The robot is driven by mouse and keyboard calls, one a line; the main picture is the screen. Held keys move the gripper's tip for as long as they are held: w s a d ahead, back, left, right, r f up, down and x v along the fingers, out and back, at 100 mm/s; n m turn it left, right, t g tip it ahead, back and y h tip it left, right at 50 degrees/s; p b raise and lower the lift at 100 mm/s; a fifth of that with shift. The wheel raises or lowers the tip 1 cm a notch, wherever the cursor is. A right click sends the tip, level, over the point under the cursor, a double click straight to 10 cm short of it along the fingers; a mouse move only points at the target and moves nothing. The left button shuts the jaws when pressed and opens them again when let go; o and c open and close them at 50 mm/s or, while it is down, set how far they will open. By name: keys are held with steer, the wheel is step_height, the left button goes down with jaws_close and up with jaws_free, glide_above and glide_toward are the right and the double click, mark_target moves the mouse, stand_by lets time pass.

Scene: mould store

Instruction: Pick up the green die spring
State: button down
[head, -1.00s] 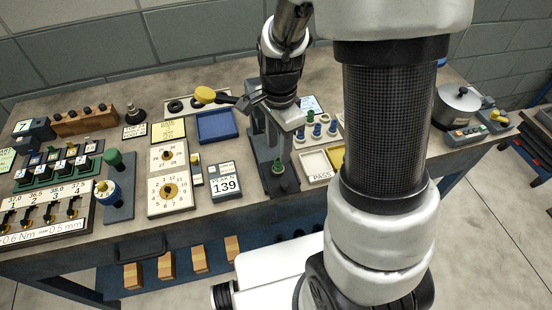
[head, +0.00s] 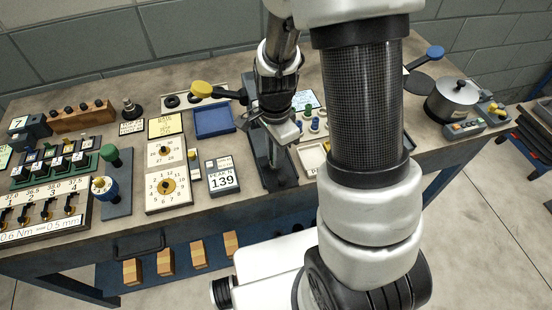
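Small upright spring-like pieces stand on a pale rack behind and right of my gripper (head: 280,133) in the head view. One is green (head: 308,109), with blue ones (head: 315,124) beside it; they are too small to tell exactly. My gripper points down over the dark upright fixture (head: 280,177), in front of the rack. Its fingertips are partly hidden by its own body, so I cannot tell whether it is open or holds anything. The green piece seen low on the fixture earlier is not visible now.
A blue tray (head: 214,121), a "139" display (head: 223,180) and dial plates (head: 167,187) stand to the left. A steel pot (head: 453,98) stands at the right. Bare bench (head: 75,82) shows at the back left.

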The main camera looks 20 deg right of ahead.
steer(key=shift+r, duration=0.1)
step_height(320, 180, up, 9)
steer(key=shift+r+p, duration=0.15)
steer(key=shift+p, duration=0.35)
step_height(320, 180, up, 4)
steer(key=p, duration=0.2)
steer(key=shift+f+p, duration=0.2)
steer(key=shift+p, duration=0.1)
